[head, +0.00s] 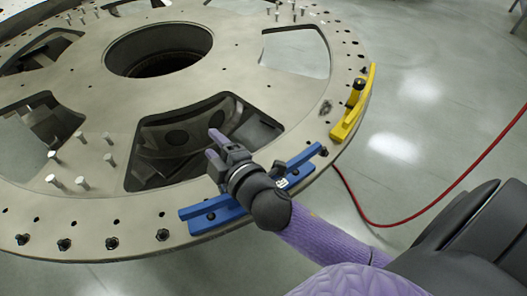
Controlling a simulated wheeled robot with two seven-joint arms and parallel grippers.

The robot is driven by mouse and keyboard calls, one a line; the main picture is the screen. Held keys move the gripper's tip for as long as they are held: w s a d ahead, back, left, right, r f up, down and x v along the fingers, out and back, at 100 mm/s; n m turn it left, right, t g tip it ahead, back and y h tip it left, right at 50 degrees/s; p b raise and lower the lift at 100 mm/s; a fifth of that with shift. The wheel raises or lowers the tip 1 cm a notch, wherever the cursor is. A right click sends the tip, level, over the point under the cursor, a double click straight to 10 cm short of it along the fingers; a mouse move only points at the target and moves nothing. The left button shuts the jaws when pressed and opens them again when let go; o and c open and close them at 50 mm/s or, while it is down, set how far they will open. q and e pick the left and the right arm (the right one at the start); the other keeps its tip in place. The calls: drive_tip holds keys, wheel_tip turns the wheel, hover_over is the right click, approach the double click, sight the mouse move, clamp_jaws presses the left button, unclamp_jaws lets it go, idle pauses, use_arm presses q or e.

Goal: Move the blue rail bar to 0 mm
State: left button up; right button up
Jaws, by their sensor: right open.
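The blue rail bar (208,213) lies along the near right rim of the round metal turret plate (95,205). My right arm crosses in front of its middle and hides part of it. My right gripper (214,146) is open above the plate, past the bar, over the near edge of a cut-out. Nothing shows between its fingers. A small white label sits on the bar just right of my wrist. Any scale marks are too small to read. My left gripper is not in view.
A yellow bar (347,117) with a black knob sits on the plate's right rim. Several upright pins (81,183) and dark bolts (64,244) stand on the plate. A red cable (420,217) lies on the floor at right. The plate has large openings.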

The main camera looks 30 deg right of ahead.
drive_tip(key=a+r+n+g+y, duration=0.2)
drive_tip(key=a+r+n+y, duration=0.6)
drive_tip(key=n+y, duration=0.65)
drive_tip(key=s+a+f+n+g, duration=0.2)
drive_tip(key=a+f+n+g, duration=0.2)
drive_tip(key=n+g, duration=0.7)
drive_tip(key=s+d+f+n+g+h, duration=0.1)
drive_tip(key=d+f+n+g+h, duration=0.2)
drive_tip(key=d+f+n+h, duration=0.8)
drive_tip(key=d+h, duration=0.1)
drive_tip(key=d, duration=0.2)
drive_tip(key=d+r+n+h, duration=0.1)
drive_tip(key=d+h, duration=0.1)
drive_tip(key=d, duration=0.1)
drive_tip(key=d+r+n+g+h+p, duration=0.1)
drive_tip(key=d+h, duration=0.1)
drive_tip(key=d, duration=0.2)
drive_tip(key=shift+r+n, duration=0.1)
drive_tip(key=shift+n, duration=0.15)
drive_tip(key=shift+d+h, duration=0.15)
drive_tip(key=shift+h, duration=0.1)
wheel_tip(320, 180, down, 9)
drive_tip(key=b, duration=0.7)
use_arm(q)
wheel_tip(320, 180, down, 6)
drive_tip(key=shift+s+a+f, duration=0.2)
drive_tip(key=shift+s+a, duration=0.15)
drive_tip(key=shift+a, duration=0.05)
